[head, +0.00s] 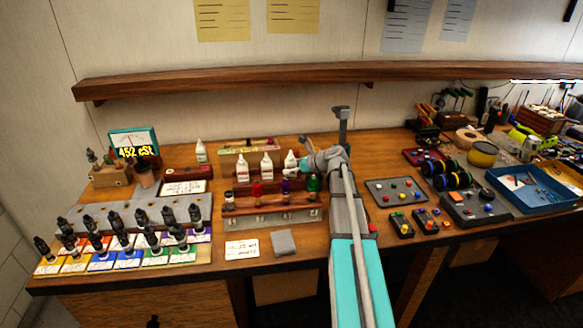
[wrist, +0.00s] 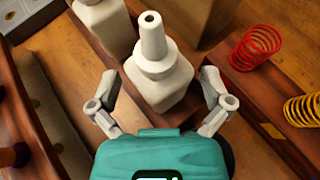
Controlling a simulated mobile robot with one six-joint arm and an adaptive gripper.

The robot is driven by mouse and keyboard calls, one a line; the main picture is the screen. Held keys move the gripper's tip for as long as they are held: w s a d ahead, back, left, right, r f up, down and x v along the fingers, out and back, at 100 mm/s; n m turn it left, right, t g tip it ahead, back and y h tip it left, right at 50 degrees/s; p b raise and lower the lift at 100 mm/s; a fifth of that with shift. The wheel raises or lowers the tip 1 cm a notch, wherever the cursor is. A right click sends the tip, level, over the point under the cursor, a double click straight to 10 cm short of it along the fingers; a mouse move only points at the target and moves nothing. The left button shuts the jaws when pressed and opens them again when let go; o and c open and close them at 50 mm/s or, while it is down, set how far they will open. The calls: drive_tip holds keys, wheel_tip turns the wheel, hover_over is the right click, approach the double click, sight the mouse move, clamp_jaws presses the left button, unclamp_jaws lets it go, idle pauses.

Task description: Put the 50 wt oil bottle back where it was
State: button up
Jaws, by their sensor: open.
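Several white oil bottles stand upright at the middle of the bench in the head view; their labels are too small to read, so I cannot tell which is 50 wt. The right bottle of the row (head: 290,161) is beside my gripper (head: 296,169). In the wrist view one white bottle (wrist: 160,78) stands between the two spread fingers of my gripper (wrist: 160,92), with gaps at its sides. A second bottle (wrist: 103,22) is just beyond it. Other bottles are the middle one (head: 267,167), the left one (head: 242,168) and a separate one (head: 201,152) farther left.
A wooden rack with coloured shock parts (head: 270,213) stands in front of the bottles. A red spring (wrist: 256,48) and yellow spring (wrist: 303,108) are close on the wrist view's right. A meter (head: 134,142) stands left; a blue tray (head: 535,187) lies right.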

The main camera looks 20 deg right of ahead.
drive_tip(key=shift+r, duration=0.15)
drive_tip(key=shift+s+r, duration=0.1)
drive_tip(key=shift+s, duration=0.05)
drive_tip(key=p+v, duration=0.5)
drive_tip(key=v, duration=0.6)
drive_tip(key=shift+s+d, duration=0.2)
drive_tip(key=shift+s, duration=0.1)
drive_tip(key=shift+r, duration=0.1)
idle(0.6)
